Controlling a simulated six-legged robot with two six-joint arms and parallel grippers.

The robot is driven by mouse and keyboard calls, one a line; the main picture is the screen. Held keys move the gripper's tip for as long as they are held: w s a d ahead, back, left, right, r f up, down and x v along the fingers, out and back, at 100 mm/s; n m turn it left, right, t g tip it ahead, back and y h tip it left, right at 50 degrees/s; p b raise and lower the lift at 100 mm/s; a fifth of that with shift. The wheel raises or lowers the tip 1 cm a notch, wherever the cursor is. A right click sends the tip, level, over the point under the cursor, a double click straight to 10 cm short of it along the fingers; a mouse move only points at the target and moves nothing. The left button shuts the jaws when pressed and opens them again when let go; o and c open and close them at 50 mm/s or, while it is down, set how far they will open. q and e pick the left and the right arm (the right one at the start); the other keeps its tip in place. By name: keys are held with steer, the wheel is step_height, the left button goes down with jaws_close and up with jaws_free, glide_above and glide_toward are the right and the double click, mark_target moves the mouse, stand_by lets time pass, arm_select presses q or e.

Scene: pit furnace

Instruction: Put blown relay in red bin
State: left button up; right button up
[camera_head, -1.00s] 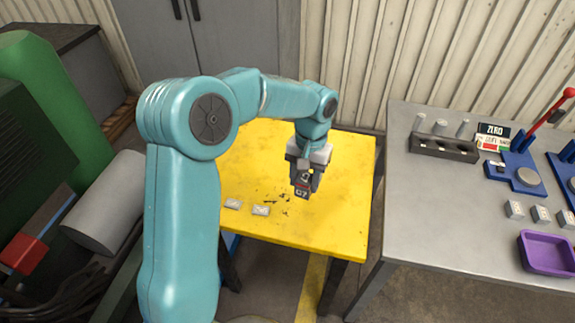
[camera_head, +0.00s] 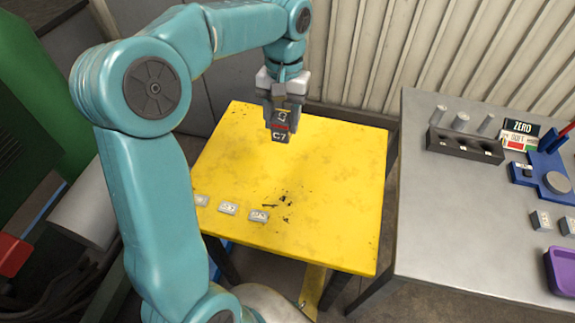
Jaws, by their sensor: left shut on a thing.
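My left gripper (camera_head: 283,112) is shut on a small dark block marked C7 (camera_head: 280,134), with a red stripe and a yellow mark; it looks like the relay. It hangs from the gripper above the back part of the yellow table (camera_head: 335,190). Whether this is the blown relay I cannot read from its face. My right gripper is not in view. No red bin shows clearly; a red piece (camera_head: 13,255) at the left edge is cut off by the frame, and I cannot tell what it is.
Several small grey labelled pieces (camera_head: 228,208) lie along the yellow table's front left. The yellow table's right half is clear.

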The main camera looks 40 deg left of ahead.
arm_select(q)
steer(key=shift+s+d+f, duration=0.1)
steer(key=shift+s+f, duration=0.05)
steer(key=shift+f, duration=4.7)
steer(key=shift+s+d+f, duration=0.1)
steer(key=shift+s+f, duration=0.05)
steer(key=shift+f, duration=4.65)
steer(key=shift+f+b, duration=0.2)
steer(key=shift+b, duration=0.15)
steer(key=o, duration=1.1)
steer(key=shift+r, duration=0.15)
